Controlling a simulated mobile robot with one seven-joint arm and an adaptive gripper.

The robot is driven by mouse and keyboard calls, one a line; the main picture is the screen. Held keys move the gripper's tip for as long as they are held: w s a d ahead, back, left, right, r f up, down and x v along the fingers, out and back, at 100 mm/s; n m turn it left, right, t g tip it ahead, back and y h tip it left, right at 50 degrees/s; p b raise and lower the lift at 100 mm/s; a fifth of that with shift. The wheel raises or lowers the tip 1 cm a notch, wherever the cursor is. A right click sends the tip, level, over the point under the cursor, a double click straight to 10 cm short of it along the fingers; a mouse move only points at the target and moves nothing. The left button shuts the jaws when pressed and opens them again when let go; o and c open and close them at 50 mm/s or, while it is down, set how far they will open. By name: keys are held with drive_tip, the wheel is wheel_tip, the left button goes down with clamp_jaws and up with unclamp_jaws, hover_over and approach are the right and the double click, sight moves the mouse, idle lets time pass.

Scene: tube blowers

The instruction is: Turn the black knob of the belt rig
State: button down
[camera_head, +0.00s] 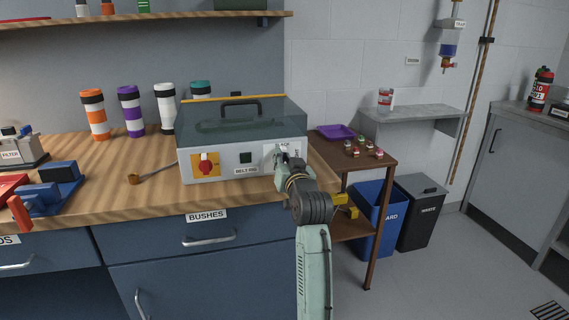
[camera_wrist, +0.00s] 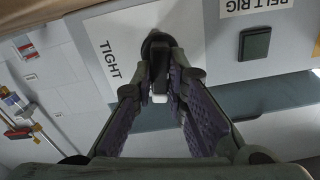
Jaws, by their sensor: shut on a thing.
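The belt rig (camera_head: 222,163) is a light grey box with a dark translucent lid and a handle, standing on the wooden bench. Its black knob (camera_wrist: 157,42) sits on a white plate by the word TIGHT in the wrist view. My gripper (camera_wrist: 160,78) has its two padded fingers on either side of the knob, shut on it. A small pale piece shows between the fingers. In the head view my gripper (camera_head: 283,163) is at the right end of the rig's front and hides the knob and part of its plate.
A red switch (camera_head: 206,164) on a yellow plate and a dark square button (camera_head: 246,158) are on the rig's front. Several coloured bottles stand behind, left of the rig. A brown side table (camera_head: 376,160) stands right of the bench, with a blue bin (camera_head: 372,215) beside it.

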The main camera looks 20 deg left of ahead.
drive_tip(key=shift+a+n+b, duration=0.1)
drive_tip(key=shift+n+b, duration=0.25)
drive_tip(key=shift+n, duration=0.75)
drive_tip(key=c, duration=1.6)
unclamp_jaws()
drive_tip(key=shift+s, duration=0.1)
drive_tip(key=v, duration=1.2)
